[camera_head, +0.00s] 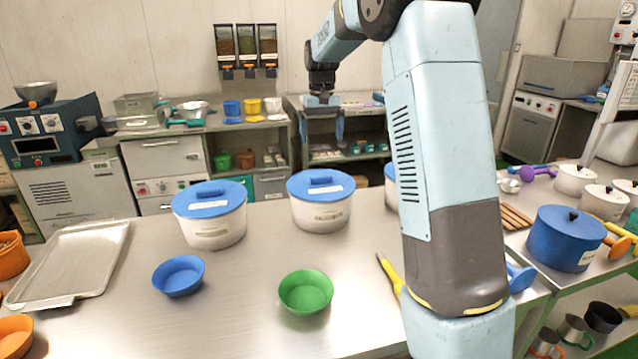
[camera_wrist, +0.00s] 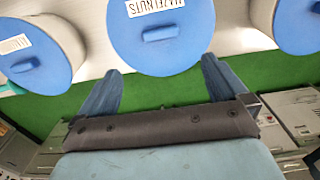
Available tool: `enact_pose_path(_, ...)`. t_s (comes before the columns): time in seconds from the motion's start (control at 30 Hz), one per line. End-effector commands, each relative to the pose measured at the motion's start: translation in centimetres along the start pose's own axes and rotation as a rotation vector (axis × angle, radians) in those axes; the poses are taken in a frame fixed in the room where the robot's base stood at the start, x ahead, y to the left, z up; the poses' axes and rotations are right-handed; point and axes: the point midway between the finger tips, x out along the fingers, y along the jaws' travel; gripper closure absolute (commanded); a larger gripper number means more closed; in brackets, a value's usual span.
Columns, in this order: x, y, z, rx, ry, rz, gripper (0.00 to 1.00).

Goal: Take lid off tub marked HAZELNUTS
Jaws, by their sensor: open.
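The tub marked HAZELNUTS (camera_head: 322,217) is the middle of three white tubs on the steel table. Its round blue lid (camera_head: 328,192) sits on it and has a raised bar handle (camera_head: 320,180). In the wrist view the lid (camera_wrist: 160,55) fills the upper middle, with the HAZELNUTS label (camera_wrist: 155,6) partly cut by the top edge. My gripper (camera_head: 322,127) is open and empty, fingers pointing down, beyond and above the tub in the head view. In the wrist view my fingers (camera_wrist: 158,85) are spread wide below the handle, not around it.
Another blue-lidded tub (camera_head: 212,226) stands to the left; a third (camera_head: 391,186) is mostly hidden by my arm. A blue bowl (camera_head: 179,276), a green bowl (camera_head: 306,292) and a metal tray (camera_head: 75,262) lie nearer. A blue pot (camera_head: 566,240) stands at right. Shelves stand behind.

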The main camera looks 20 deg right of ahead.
Motion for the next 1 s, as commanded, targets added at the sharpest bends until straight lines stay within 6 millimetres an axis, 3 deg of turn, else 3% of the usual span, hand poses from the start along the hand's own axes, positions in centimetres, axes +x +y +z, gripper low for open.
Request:
enact_pose_path(0.3,5.5,-0.9,0.1,-0.013,-0.005,0.000,0.00)
enact_pose_path(0.67,8.1,-0.9,0.2,-0.015,-0.002,0.000,0.00)
enact_pose_path(1.0,12.1,-0.5,0.3,-0.014,-0.002,0.000,0.00)
